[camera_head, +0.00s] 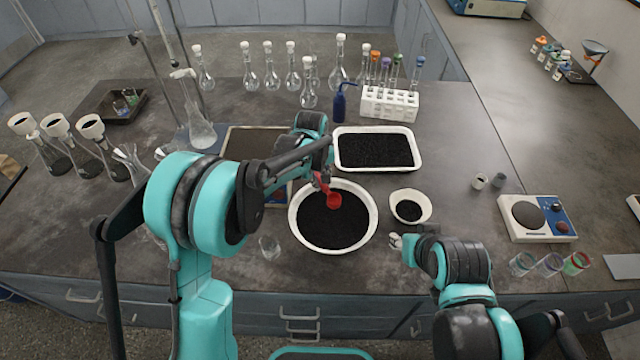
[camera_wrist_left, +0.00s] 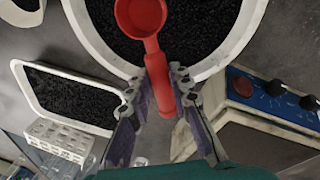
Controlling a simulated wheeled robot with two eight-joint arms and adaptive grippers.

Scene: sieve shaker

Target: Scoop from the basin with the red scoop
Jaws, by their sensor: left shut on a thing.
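The red scoop (camera_head: 333,200) is over the black grains in the round white basin (camera_head: 372,228), near the middle of the counter. My left gripper (camera_head: 318,178) is shut on the scoop's handle at the basin's far rim. In the left wrist view the scoop (camera_wrist_left: 141,16) has its bowl over the grains and its handle between the fingers of my left gripper (camera_wrist_left: 160,88). The bowl looks empty there; whether it touches the grains I cannot tell. My right gripper (camera_head: 396,241) is right of the basin, apart from it; its fingers are too small to read.
A white rectangular tray (camera_head: 337,162) of black grains stands behind the basin. A small white bowl (camera_head: 427,207) with grains is to its right. A glass beaker (camera_head: 269,247) stands close at left. A hotplate (camera_head: 538,235) is at right. Flasks and a white tube rack (camera_head: 390,112) stand behind.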

